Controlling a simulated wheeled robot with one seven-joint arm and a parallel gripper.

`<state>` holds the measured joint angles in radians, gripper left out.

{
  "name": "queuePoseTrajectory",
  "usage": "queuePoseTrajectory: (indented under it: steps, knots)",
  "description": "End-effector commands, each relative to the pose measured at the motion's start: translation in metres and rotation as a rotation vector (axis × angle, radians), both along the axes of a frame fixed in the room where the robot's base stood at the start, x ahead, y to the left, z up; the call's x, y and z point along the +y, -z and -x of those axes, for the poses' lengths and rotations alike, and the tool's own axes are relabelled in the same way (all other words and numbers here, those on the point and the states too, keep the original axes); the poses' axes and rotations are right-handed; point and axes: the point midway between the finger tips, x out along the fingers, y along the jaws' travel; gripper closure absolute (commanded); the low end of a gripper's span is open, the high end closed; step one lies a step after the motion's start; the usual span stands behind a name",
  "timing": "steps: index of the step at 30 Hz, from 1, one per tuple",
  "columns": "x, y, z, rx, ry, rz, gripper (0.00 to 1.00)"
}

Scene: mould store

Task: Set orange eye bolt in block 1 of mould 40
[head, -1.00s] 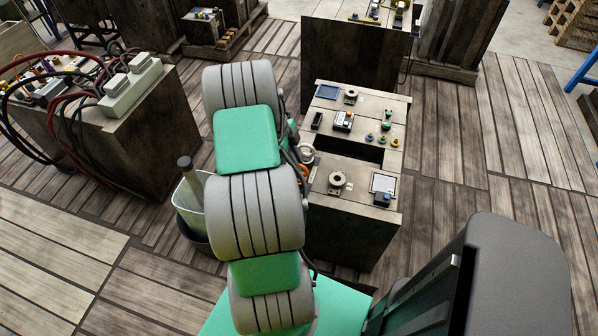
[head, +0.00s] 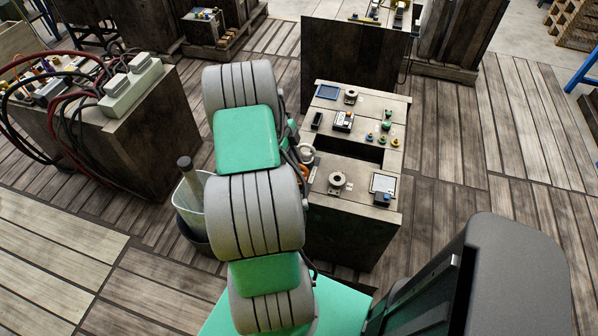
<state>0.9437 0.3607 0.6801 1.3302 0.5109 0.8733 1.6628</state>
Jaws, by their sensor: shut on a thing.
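A mould (head: 345,222) with a dark body and pale top blocks stands right of my arm. Its two top blocks, a far one (head: 338,92) and a near one (head: 352,190), have a dark gap between them. I cannot read any mould or block number. My gripper is hidden behind my own grey and green arm, which covers the mould's left edge. A small orange patch (head: 312,173) shows beside the arm at that edge; I cannot tell whether it is the orange eye bolt. Several small coloured pieces (head: 386,126), green, blue and yellow, stand on the far block.
A block with hoses (head: 150,100) is at left, a bin (head: 190,205) beside my arm, and another dark block (head: 350,60) behind. The plank floor at right (head: 530,120) is clear.

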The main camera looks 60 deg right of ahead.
Motion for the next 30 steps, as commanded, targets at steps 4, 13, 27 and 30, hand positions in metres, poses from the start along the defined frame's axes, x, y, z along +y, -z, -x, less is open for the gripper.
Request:
queuePoseTrajectory:
  steps: [4, 13, 27, 30]
  knots:
    - [0.000, 0.000, 0.000, 0.000, 0.000, 0.000, 1.00]
    - [-0.001, -0.010, 0.000, -0.001, 0.000, 0.002, 1.00]
    - [-0.001, -0.037, -0.001, -0.001, 0.000, 0.003, 1.00]
    - [-0.001, -0.042, 0.000, -0.001, 0.000, 0.002, 1.00]
